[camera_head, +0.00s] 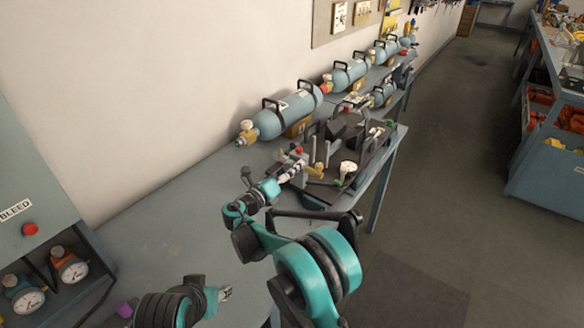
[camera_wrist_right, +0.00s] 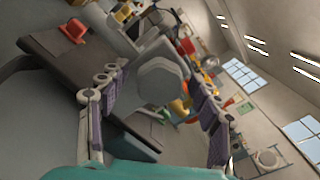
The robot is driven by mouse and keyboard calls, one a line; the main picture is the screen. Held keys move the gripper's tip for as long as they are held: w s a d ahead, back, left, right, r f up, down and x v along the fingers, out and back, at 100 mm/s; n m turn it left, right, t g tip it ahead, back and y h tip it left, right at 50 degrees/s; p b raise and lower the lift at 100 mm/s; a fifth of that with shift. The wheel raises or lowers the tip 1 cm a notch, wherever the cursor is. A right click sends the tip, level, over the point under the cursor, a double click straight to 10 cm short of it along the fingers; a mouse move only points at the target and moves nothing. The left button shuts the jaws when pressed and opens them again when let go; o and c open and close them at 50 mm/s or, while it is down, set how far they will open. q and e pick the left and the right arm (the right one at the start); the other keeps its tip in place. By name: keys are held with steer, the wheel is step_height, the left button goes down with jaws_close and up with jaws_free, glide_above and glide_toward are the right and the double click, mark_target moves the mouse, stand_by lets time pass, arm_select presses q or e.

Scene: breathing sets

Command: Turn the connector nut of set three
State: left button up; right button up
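A grey hexagonal connector nut (camera_wrist_right: 158,80) faces the camera in the right wrist view. My right gripper (camera_wrist_right: 150,62) is open, with one padded finger on each side of the nut; gaps show between pads and nut. In the head view my right gripper (camera_head: 296,168) is at the near end of the dark breathing set frame (camera_head: 372,150) on the bench, and the nut is too small to make out. No set number is readable. My left gripper (camera_head: 225,293) is low in the head view, over the bench, away from the sets; its opening is unclear.
Blue-grey cylinders with black handles (camera_head: 287,113) lie in a row along the wall. A white-topped knob (camera_head: 347,168) stands beside my right gripper. A bleed panel with gauges (camera_head: 70,268) is at left. The near bench top (camera_head: 170,225) is largely clear.

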steer(key=c, duration=1.2)
